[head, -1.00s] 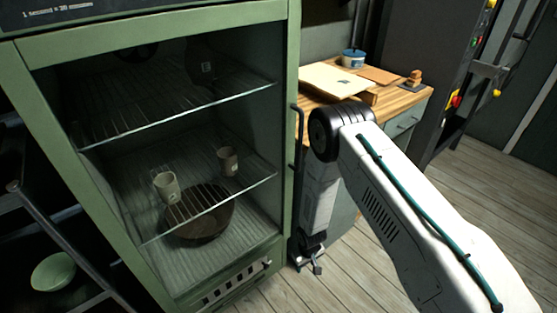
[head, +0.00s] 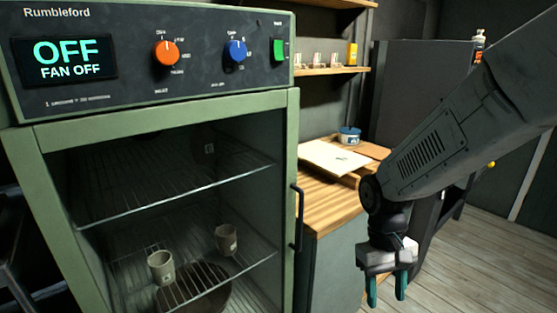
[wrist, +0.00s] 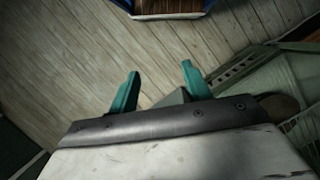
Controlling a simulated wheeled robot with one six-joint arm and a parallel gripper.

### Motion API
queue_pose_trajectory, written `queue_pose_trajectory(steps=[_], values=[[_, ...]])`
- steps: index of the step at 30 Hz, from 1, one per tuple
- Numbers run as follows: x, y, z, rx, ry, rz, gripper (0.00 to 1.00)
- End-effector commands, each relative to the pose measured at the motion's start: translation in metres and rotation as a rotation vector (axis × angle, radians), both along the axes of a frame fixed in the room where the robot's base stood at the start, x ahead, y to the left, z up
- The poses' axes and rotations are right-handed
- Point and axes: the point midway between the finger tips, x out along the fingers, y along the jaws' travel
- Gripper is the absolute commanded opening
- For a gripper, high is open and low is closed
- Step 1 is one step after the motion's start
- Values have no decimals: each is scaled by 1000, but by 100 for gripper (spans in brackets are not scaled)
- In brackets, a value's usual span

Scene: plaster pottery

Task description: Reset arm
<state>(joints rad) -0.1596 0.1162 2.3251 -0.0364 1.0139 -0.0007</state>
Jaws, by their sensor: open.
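My gripper (head: 386,287) hangs pointing down at the right of the head view, in front of the wooden counter and to the right of the green drying cabinet. Its two teal fingers are apart with nothing between them. In the wrist view the open fingers (wrist: 154,90) also show empty, above the plank floor. My arm comes in from the right edge of the head view and bends down at the wrist.
The green cabinet (head: 292,120) reads OFF and FAN OFF; two cups (head: 161,267) (head: 226,240) stand on its wire rack, with a dark bowl (head: 205,293) below. The wooden counter (head: 318,205) holds boards and a blue-lidded jar (head: 349,136). Plank floor (head: 480,240) is clear at right.

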Motion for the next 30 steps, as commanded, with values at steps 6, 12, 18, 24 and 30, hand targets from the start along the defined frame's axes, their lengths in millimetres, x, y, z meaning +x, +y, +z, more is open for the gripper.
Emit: queue_pose_trajectory(steps=[6,12,18,24,30], values=[[-61,-19,65,15,-38,-61,48],[-110,-32,103,33,-127,-108,48],[-138,-41,129,53,-286,-147,48],[-147,-46,150,61,-405,-170,48],[-149,-49,154,59,-427,-183,48]])
